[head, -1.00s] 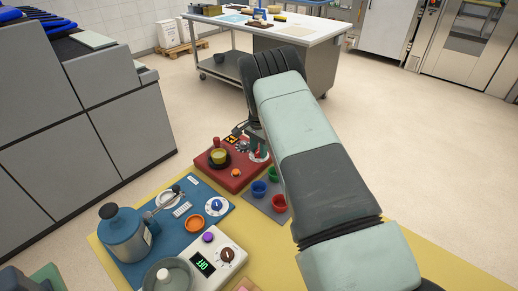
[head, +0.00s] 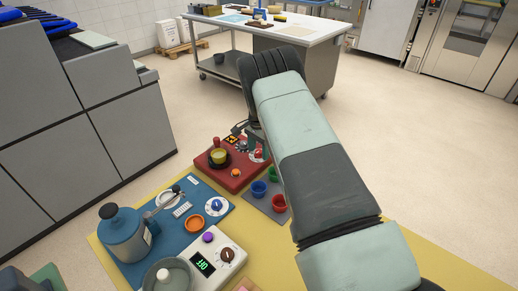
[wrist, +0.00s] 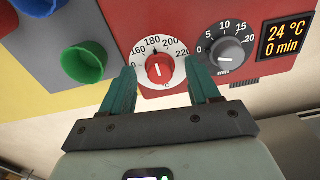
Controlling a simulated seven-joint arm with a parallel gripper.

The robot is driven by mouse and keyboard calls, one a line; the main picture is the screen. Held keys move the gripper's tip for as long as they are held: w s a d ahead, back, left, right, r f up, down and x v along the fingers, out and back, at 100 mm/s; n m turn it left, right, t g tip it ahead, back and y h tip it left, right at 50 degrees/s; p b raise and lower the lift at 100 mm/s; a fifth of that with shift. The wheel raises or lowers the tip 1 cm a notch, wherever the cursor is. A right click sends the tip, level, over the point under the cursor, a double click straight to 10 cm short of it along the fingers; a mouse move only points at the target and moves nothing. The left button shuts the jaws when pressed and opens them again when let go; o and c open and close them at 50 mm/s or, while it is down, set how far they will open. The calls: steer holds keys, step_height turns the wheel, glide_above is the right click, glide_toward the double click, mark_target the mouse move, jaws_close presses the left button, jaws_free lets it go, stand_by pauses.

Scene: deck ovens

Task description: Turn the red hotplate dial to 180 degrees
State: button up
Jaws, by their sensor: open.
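The red hotplate unit (head: 228,178) stands on the yellow mat in the head view. Its red dial (wrist: 160,68) has a white scale and faces the wrist camera. The dial's bar lies nearly upright in the wrist view, its upper end towards the 180 mark; the exact reading is too small to tell. My gripper (wrist: 162,78) is open, with one green finger on each side of the dial and visible gaps to the red knob. The dial also shows in the head view (head: 258,155), below my gripper.
Beside the dial are a dark timer knob (wrist: 228,52) and a display (wrist: 285,40) reading 24 °C, 0 min. A yellow pot (head: 219,157) sits on the unit. Green (wrist: 84,62), blue and red cups stand close by. A blue unit (head: 175,228) is nearer.

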step_height(320, 180, up, 11)
stand_by(0.6)
steer(key=shift+f, duration=0.1)
step_height(320, 180, up, 14)
steer(key=n+t, duration=0.1)
steer(key=n, duration=0.1)
glide_above(259, 151)
steer(key=s+d, duration=0.2)
steer(key=s, duration=0.3)
steer(key=s+d+r+n+t, duration=0.1)
steer(key=s+r+n+t, duration=0.1)
steer(key=s+r, duration=1)
steer(key=s+d+r+n+t, duration=0.1)
steer(key=s+n, duration=0.2)
steer(key=s, duration=1)
steer(key=s+d+r+n+t, duration=0.1)
steer(key=s+r+n, duration=0.1)
steer(key=s, duration=1)
steer(key=shift+s+n+t, duration=0.3)
steer(key=shift+s+n, duration=0.1)
steer(key=shift+n, duration=0.3)
